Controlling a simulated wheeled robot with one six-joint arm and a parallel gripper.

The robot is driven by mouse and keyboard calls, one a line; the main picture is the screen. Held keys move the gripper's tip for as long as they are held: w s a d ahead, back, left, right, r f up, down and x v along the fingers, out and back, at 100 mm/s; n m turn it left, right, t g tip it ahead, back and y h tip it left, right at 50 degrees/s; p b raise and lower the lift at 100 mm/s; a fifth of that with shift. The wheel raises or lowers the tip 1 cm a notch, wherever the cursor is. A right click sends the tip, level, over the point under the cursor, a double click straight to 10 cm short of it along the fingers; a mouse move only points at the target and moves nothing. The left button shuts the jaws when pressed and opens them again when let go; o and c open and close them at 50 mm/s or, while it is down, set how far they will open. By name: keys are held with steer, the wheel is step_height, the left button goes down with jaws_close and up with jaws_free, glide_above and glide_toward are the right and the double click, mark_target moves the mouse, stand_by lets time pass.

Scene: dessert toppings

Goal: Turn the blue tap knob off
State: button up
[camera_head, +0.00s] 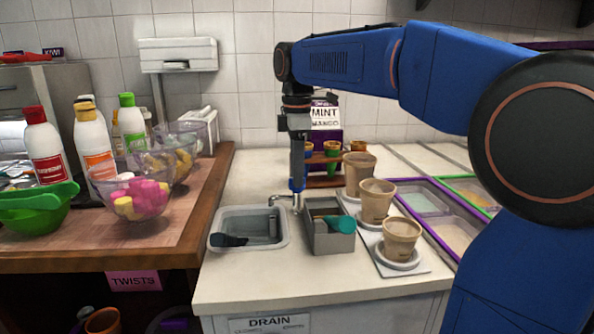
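The tap (282,199) is a small silver spout at the back right of the grey sink (222,231). A small blue part, apparently the blue tap knob (296,184), shows just above the tap. My gripper (297,174) points straight down right over it, at or very near the blue part. The fingers are small and dark here, so I cannot tell whether they are apart or closed on the knob. The knob's turn angle cannot be made out.
A grey bin (316,240) with a teal scoop (339,223) stands right of the sink. Brown cups (402,234) stand further right. A dark utensil (229,240) lies in the sink. Glass bowls (117,186) and bottles (43,152) stand on the left counter.

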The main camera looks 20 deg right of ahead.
steer(key=shift+r, duration=0.1)
step_height(320, 180, up, 17)
steer(key=shift+r, duration=0.15)
stand_by(0.4)
stand_by(0.4)
